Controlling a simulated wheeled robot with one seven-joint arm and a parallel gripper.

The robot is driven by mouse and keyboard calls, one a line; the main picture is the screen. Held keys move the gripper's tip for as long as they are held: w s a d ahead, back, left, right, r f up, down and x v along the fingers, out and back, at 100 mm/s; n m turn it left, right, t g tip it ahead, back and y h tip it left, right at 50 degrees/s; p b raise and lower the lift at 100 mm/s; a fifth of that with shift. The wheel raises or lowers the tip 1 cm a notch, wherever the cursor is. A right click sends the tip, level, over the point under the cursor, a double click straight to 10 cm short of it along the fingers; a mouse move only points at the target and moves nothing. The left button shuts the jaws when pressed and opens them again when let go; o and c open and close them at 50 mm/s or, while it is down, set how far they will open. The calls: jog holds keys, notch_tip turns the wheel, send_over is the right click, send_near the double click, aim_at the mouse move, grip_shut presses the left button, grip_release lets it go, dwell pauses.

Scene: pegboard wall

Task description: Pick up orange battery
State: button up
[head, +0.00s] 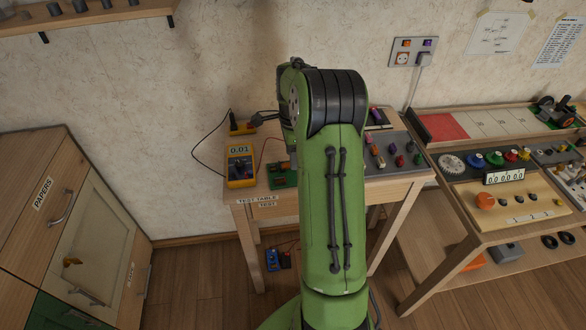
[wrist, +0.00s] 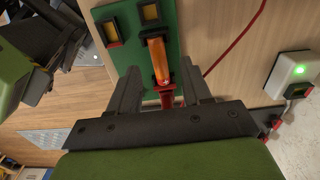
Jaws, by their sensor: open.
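The orange battery (wrist: 161,62) lies lengthwise on a green board (wrist: 113,58) in the wrist view, by a dark holder with a red part at its near end. My gripper (wrist: 162,84) is open, with one dark finger on each side of the battery's near end. In the head view the green board (head: 278,181) shows on the table left of my arm.
A yellow multimeter (head: 240,165) stands left of the board on the test table (head: 240,222). Coloured parts (head: 398,160) lie on a grey tray to the right. A white box with a green light (wrist: 292,73) and a red wire (wrist: 236,42) are right of the board.

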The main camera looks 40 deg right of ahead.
notch_tip(320, 180, down, 2)
jog(key=shift+f, duration=0.1)
jog(key=shift+c, duration=0.6)
grip_shut()
jog(key=shift+r, duration=0.25)
